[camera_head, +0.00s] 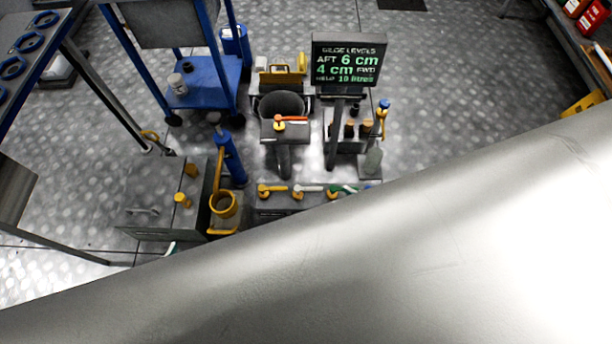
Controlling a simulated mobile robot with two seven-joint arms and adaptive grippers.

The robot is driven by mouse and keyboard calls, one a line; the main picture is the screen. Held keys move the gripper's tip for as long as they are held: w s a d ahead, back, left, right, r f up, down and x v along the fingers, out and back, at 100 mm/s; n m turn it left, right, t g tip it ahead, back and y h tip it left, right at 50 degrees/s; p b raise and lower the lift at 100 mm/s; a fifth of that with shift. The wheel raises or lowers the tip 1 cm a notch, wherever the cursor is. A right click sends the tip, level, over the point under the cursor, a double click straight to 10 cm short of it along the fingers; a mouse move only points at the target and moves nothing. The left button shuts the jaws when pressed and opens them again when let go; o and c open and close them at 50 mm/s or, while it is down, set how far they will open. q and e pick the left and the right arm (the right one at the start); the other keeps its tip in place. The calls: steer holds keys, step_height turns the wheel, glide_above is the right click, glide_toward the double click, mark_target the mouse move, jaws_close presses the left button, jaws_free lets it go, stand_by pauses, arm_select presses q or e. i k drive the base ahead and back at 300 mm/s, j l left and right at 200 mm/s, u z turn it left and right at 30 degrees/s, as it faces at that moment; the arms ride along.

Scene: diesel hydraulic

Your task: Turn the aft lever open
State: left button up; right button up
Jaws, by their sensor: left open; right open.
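A grey block (262,208) at the lower middle carries a row of levers: one with a yellow handle (272,189), one with a pale handle (308,189) and one with a green handle (343,190). Behind it, a lever with an orange-red handle (292,118) sits on a grey box. No readable label shows which lever is the aft one. A dark display (348,64) reads "BILGE LEVELS", AFT 6 cm, 4 cm FWD, held 10 litres. Neither gripper is in view. A large smooth grey surface, apparently my own arm, covers the lower right and hides the right end of the block.
A grey lidded box (150,205) and a yellow bucket-like part (223,205) stand left of the block. A blue hand pump (231,160) rises behind them. A blue cart (207,80) stands further back. Patterned floor (455,80) is clear at the back right.

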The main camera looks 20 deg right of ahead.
mark_target(262, 189)
steer(key=z, duration=0.15)
steer(key=l+u, duration=0.15)
steer(key=l, duration=1.1)
